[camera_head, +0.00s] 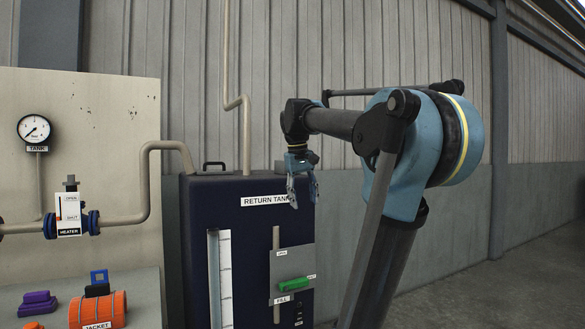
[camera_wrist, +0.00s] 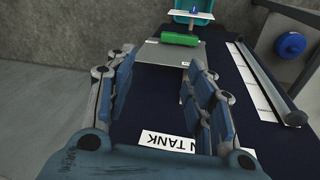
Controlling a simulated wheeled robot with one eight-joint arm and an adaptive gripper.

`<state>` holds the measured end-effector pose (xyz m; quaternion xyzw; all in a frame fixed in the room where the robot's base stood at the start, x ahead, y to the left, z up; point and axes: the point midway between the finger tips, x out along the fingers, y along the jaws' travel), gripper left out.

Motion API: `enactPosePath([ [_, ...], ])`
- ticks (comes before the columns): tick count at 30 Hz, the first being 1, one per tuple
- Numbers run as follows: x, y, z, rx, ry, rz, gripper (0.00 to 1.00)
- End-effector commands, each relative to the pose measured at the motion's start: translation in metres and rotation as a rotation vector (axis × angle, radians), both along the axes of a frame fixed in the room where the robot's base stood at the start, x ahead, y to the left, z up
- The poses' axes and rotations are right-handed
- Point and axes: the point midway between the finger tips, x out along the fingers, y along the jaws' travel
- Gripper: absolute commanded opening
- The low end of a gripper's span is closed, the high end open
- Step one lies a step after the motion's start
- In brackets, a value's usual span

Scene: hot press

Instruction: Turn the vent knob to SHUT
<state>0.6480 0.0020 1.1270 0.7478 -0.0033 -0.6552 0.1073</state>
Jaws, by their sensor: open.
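No label reading VENT can be made out in either view, so I cannot tell for sure which part is the vent knob. A round blue knob (camera_wrist: 290,45) shows at the upper right of the wrist view, with no readable label. A small blue piece (camera_wrist: 193,13) stands in a teal holder at the top of that view. My gripper (camera_head: 302,190) is open and empty, pointing down in front of the return tank (camera_head: 194,235) near its RETURN TANK label. In the wrist view the fingers (camera_wrist: 160,78) are spread above the dark tank, apart from both blue parts.
A green handle (camera_head: 294,284) on a grey plate is marked FILL; it also shows in the wrist view (camera_wrist: 180,39). At left are a heater valve (camera_head: 69,213), a tank gauge (camera_head: 34,128), pipes and an orange jacket part (camera_head: 98,310). Open floor lies right.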

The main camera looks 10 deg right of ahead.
Motion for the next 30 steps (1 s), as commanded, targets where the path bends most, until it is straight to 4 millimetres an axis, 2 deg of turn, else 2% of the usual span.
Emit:
enactPosePath([
  [1,0.016,0.003,0.022,-0.010,0.003,0.008,0.49],
  [6,0.058,0.010,0.084,-0.048,0.015,0.031,0.49],
  [15,0.123,0.025,0.172,-0.114,0.033,0.069,0.49],
  [24,0.173,0.042,0.231,-0.182,0.048,0.105,0.49],
  [30,0.194,0.053,0.252,-0.225,0.055,0.126,0.49],
])
